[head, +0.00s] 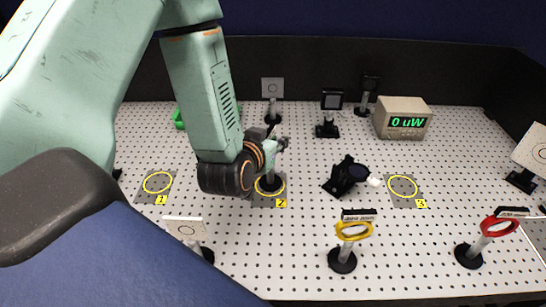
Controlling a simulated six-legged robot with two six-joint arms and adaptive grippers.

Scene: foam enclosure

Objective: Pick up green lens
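A bright green piece (179,118), which may be the green lens, shows at the back left of the perforated board. My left arm hides most of it, so its shape and stand cannot be made out. My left gripper (279,146) is small in view beyond the dark wrist, above the yellow circle marked 2. A black round base (270,186) stands in that circle just below the gripper. Whether the fingers are open or hold anything cannot be told. My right gripper is not in view.
A yellow lens (353,231) and a red lens (499,226) stand at the front right. A black tilted mount (348,176) is right of the gripper. A meter (402,119) reads 0 uW behind. Circles 1 (157,183) and 3 (403,187) are empty.

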